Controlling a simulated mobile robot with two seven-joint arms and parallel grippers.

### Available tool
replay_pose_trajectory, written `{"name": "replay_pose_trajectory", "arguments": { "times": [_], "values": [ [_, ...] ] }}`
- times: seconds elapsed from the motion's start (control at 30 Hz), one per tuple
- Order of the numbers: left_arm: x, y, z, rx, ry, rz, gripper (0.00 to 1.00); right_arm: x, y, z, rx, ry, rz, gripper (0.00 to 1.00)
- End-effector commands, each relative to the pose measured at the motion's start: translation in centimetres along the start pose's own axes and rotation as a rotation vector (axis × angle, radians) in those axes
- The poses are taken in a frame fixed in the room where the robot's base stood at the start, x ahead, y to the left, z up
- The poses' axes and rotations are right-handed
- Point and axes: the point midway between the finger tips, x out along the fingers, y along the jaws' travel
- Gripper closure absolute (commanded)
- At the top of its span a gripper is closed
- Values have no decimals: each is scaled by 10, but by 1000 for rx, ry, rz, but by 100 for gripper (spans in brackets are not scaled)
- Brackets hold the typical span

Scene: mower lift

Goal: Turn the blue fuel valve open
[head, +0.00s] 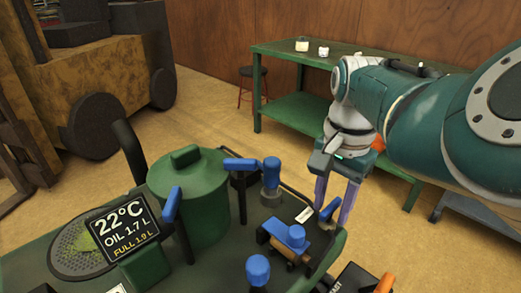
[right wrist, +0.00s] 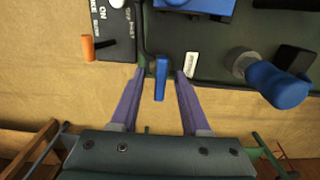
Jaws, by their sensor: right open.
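A small blue lever, which looks like the fuel valve handle (head: 330,208), sits at the right edge of the green machine (head: 322,262). In the right wrist view the blue lever (right wrist: 161,80) points down the picture, out past the machine's edge. My right gripper (head: 336,198) points down over this edge with its purple fingers apart. In the right wrist view its fingertips (right wrist: 161,76) are on either side of the lever, with a gap showing on both sides. A white label (right wrist: 191,65) lies near the lever, its text too small to read. My left gripper is out of view.
Other blue handles stand close by: a knob (head: 271,172), a flat lever (head: 240,164) and a blue-topped fitting (head: 292,236). A black panel with an orange lever (right wrist: 88,47) is beside the gripper. A green workbench (head: 300,105) stands behind; open floor lies between.

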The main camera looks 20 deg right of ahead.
Motion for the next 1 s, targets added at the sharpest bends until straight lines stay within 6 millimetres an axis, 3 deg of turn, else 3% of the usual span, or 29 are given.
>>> {"name": "replay_pose_trajectory", "arguments": {
  "times": [0.1,0.4,0.8,1.0],
  "values": [
    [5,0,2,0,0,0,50,10,0,0,0,0,0,54],
    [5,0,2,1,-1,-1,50,11,0,0,0,1,-1,55],
    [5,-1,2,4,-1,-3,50,11,0,0,0,0,-1,100],
    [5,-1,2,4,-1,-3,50,11,0,0,0,0,0,100]
  ]
}}
